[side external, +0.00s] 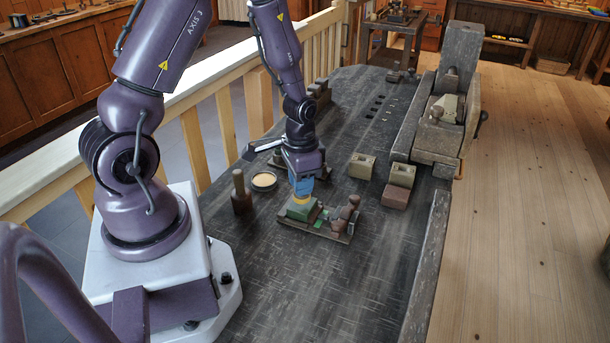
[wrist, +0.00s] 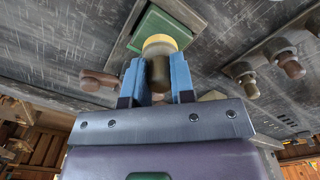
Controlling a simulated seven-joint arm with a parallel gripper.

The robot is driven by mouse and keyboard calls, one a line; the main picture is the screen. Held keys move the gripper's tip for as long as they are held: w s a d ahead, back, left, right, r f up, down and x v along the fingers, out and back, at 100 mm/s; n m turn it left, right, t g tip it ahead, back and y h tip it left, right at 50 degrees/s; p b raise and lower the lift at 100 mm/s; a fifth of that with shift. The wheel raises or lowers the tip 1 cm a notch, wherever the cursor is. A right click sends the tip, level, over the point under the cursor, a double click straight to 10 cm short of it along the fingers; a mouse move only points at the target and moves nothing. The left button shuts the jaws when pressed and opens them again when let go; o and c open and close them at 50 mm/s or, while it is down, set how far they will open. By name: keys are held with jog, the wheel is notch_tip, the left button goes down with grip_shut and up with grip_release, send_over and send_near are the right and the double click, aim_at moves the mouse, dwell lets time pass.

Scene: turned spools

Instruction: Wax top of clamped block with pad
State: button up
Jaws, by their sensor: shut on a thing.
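My gripper (side external: 302,187) is shut on the brown knob of a round pad with a yellow underside; the blue fingers (wrist: 158,82) stand either side of the knob. The pad (side external: 302,199) is also in the wrist view (wrist: 158,60). It is at the top of a green block (side external: 297,212), touching or just above it; I cannot tell which. The block (wrist: 150,24) shows beyond the pad in the wrist view, part of its top hidden by the pad. The block sits at the left end of a wooden clamp (side external: 340,223) with a reddish-brown screw part at its right.
A round tin (side external: 264,181) with pale contents and a dark upright wooden peg (side external: 240,195) stand left of the clamp. Hollow blocks (side external: 361,166) and a reddish block (side external: 395,196) lie right. A large wooden vise (side external: 440,125) stands behind. The front bench is clear.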

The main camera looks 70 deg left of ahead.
jog(key=shift+s+d, duration=1.15)
notch_tip(320, 180, up, 7)
jog(key=shift+f, duration=0.2)
jog(key=shift+f, duration=0.2)
